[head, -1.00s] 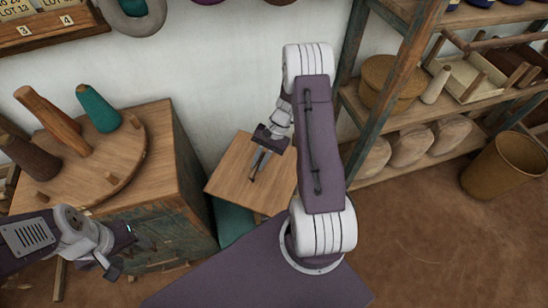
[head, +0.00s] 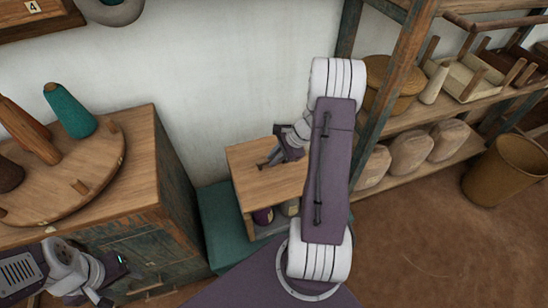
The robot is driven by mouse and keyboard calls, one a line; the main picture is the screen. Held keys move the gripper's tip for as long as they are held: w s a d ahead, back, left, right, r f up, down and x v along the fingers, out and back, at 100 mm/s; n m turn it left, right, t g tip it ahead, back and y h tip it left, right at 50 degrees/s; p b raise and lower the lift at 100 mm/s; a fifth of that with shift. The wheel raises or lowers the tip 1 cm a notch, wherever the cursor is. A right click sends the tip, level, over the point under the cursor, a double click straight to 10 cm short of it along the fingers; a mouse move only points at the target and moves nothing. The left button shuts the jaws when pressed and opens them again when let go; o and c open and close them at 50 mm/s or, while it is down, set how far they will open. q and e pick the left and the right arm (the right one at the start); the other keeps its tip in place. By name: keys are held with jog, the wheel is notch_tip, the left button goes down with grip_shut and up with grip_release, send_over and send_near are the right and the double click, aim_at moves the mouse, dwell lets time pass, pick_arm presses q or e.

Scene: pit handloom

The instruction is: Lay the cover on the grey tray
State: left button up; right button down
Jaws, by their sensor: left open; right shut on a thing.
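The cover is a square, light wooden board (head: 252,187) in the middle of the head view. My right gripper (head: 268,162) is shut on it at its upper side; the exact grip spot is small and partly hidden. Under the board's front edge I see a purple spool (head: 263,216) and a pale spool (head: 290,207), with a sliver of the grey tray (head: 270,231) below them. Most of the tray is hidden by the board and my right arm. I cannot tell whether the board touches the tray. My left gripper (head: 103,287) is open and empty at lower left.
A teal bench or chest (head: 222,238) stands below the board. Left of it is a worn cabinet (head: 150,250) with a round pegged board (head: 85,185) holding cones. A shelf rack (head: 425,110) with baskets stands at right, with a tan bin (head: 505,170) beside it.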

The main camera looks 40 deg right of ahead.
jog(key=shift+f+b, duration=1.55)
jog(key=shift+f, duration=0.5)
jog(key=c, duration=1.3)
grip_release()
jog(key=shift+c, duration=0.2)
jog(key=shift+r, duration=0.1)
jog(key=p+v, duration=0.2)
jog(key=v, duration=0.6)
jog(key=shift+s+d+r, duration=0.15)
jog(key=shift+s+r, duration=0.1)
jog(key=shift+r, duration=0.15)
